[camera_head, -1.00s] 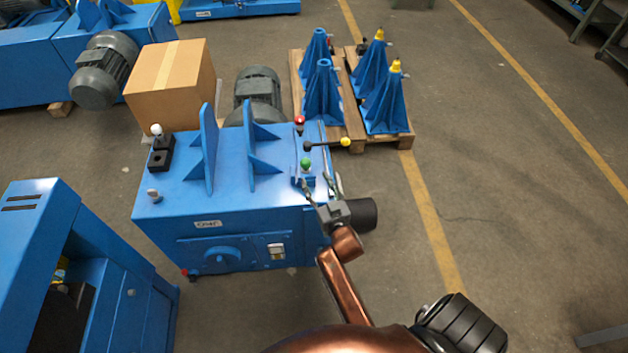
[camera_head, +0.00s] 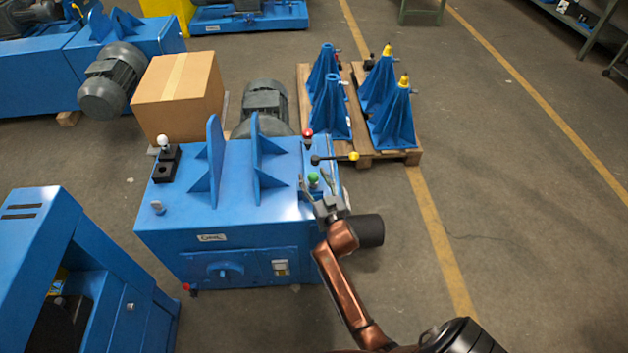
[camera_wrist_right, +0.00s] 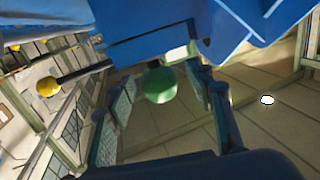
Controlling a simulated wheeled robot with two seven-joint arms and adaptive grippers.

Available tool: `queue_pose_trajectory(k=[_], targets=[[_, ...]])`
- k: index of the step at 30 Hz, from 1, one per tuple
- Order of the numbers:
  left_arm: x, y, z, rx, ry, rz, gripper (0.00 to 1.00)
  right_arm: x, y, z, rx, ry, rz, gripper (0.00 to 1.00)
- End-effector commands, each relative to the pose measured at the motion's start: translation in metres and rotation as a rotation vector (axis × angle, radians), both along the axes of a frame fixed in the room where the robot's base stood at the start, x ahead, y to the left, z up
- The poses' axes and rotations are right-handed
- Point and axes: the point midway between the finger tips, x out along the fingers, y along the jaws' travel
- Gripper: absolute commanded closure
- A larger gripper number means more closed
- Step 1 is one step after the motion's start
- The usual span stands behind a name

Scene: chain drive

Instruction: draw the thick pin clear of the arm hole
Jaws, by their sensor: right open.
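A pin with a green ball knob (camera_head: 313,180) stands at the right end of the blue machine's top (camera_head: 175,225). A red-knobbed pin (camera_head: 308,136) stands behind it. A black lever arm with a yellow knob (camera_head: 353,156) lies between and to the right of them. I cannot tell from its shape which pin is the thick one, and the arm hole is not clear. My right gripper (camera_head: 315,188) is open, its fingers at either side of the green knob. In the right wrist view the green knob (camera_wrist_right: 159,85) sits between the open fingers, apparently untouched. My left gripper is out of view.
Two upright blue plates (camera_head: 214,165) stand on the machine top. A black block with a white knob (camera_head: 162,142) and a grey knob (camera_head: 157,207) are at its left. A cardboard box (camera_head: 180,95) and a pallet of blue brackets (camera_head: 385,157) stand behind. Floor at right is clear.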

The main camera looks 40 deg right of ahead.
Motion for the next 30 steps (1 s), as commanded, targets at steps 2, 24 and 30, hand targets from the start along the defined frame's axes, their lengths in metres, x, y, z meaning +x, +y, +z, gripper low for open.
queue_pose_trajectory(k=[2, 24, 30], targets=[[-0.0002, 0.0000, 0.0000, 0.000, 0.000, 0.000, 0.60, -0.0001, -0.0001, 0.0001, 0.000, 0.000, 0.000, 0.54], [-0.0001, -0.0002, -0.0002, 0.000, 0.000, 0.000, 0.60, -0.0002, 0.0003, -0.0003, 0.000, 0.001, 0.000, 1.00], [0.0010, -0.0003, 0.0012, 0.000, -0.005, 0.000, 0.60, -0.0002, 0.0002, 0.0017, 0.000, 0.000, 0.000, 1.00]])
